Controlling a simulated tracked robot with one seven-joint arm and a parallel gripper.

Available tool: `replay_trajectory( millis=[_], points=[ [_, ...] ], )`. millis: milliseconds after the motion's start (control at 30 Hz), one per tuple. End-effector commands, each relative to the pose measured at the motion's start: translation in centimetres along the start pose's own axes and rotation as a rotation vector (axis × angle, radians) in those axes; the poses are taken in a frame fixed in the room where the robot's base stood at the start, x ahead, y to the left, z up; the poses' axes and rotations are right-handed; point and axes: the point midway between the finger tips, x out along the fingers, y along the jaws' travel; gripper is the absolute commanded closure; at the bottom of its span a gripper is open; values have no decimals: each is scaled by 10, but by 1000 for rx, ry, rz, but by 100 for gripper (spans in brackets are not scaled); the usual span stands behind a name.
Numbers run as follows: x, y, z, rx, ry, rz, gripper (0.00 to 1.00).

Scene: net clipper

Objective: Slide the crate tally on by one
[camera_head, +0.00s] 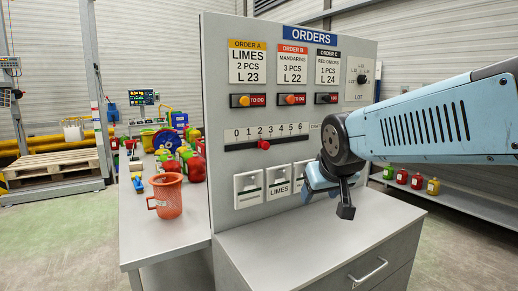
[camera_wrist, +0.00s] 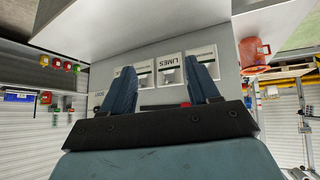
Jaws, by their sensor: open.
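The crate tally is a slotted strip (camera_head: 268,140) on the grey ORDERS board, numbered 0 to 6. Its red knob (camera_head: 263,145) sits just below the numbers, about under the 2. My gripper (camera_head: 328,200) is open and empty, in front of the lower right of the board, to the right of and below the knob. In the wrist view my gripper (camera_wrist: 160,68) has its two blue fingers apart with nothing between them.
Card holders (camera_head: 278,182), one marked LIMES, are below the strip, close to my gripper. Three order switches (camera_head: 292,99) are above it. A grey drawer cabinet (camera_head: 320,235) stands below the board. A red jug (camera_head: 167,195) stands on the left bench.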

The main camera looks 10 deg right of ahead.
Motion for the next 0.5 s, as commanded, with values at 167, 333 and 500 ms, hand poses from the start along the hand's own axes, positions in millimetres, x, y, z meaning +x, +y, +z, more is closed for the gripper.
replay_trajectory(
  millis=[167, 333, 500],
  points=[
    [44, 20, -66, -52, 188, 52, 40],
    [81, 29, -121, -120, 371, 55, 40],
    [116, 28, -164, -191, 549, 9, 40]
  ],
)
